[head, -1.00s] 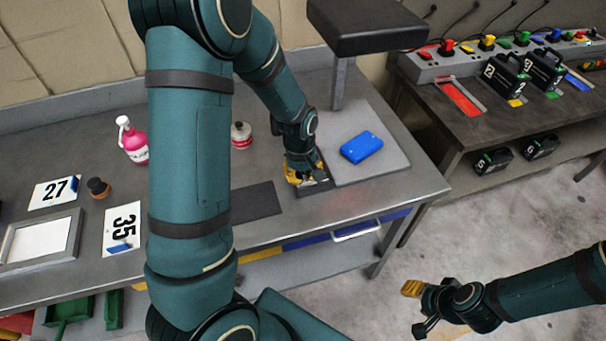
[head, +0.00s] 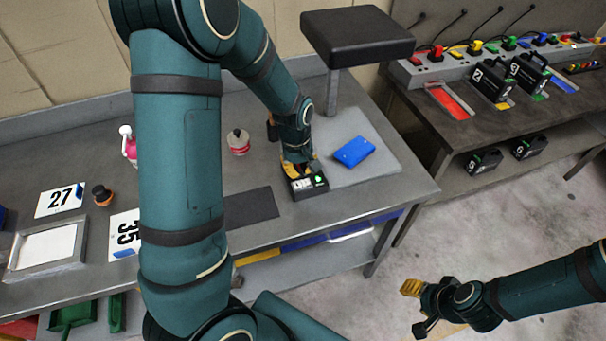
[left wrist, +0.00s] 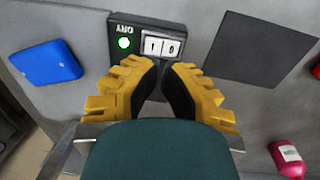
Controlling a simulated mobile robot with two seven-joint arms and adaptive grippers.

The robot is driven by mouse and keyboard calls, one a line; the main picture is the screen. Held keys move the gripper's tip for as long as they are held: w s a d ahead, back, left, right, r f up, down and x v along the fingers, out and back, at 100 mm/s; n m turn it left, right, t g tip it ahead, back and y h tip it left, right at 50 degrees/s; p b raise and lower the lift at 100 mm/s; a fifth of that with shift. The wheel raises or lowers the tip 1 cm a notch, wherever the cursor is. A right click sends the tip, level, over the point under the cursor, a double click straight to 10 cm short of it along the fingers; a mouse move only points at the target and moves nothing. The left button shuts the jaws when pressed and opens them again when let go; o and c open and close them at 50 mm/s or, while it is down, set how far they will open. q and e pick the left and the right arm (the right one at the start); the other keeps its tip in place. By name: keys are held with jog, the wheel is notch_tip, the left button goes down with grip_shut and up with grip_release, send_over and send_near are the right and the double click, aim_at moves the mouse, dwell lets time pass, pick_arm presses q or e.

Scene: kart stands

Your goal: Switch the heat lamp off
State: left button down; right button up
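The heat lamp has a wide black head (head: 357,34) on a post above a pale grey plate (head: 375,178). Its control box (head: 309,188) sits at the plate's front left corner. A lit green light (left wrist: 124,43) and a white switch marked 1 and 0 (left wrist: 163,46) show on the box in the left wrist view. My left gripper (head: 298,166) is just behind the box in the head view; its yellow fingertips (left wrist: 161,70) nearly meet, empty, close to the switch. Contact cannot be told. My right gripper (head: 412,306) is apart from the bench, seemingly open and empty.
A blue block (head: 353,151) lies on the plate under the lamp. A dark mat (head: 250,206) lies left of the box. A pink bottle (head: 129,148) and a red-and-white tin (head: 238,142) stand farther left. Another bench with power packs (head: 490,82) is at right.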

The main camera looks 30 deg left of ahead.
aim_at(297, 183)
pick_arm(q)
notch_tip(297, 183, up, 8)
jog(key=shift+a+r+p, duration=0.15)
jog(key=shift+a+p, duration=0.25)
pick_arm(e)
jog(key=shift+w+a+r, duration=0.1)
jog(key=shift+r, duration=0.3)
pick_arm(q)
jog(key=shift+s, duration=0.15)
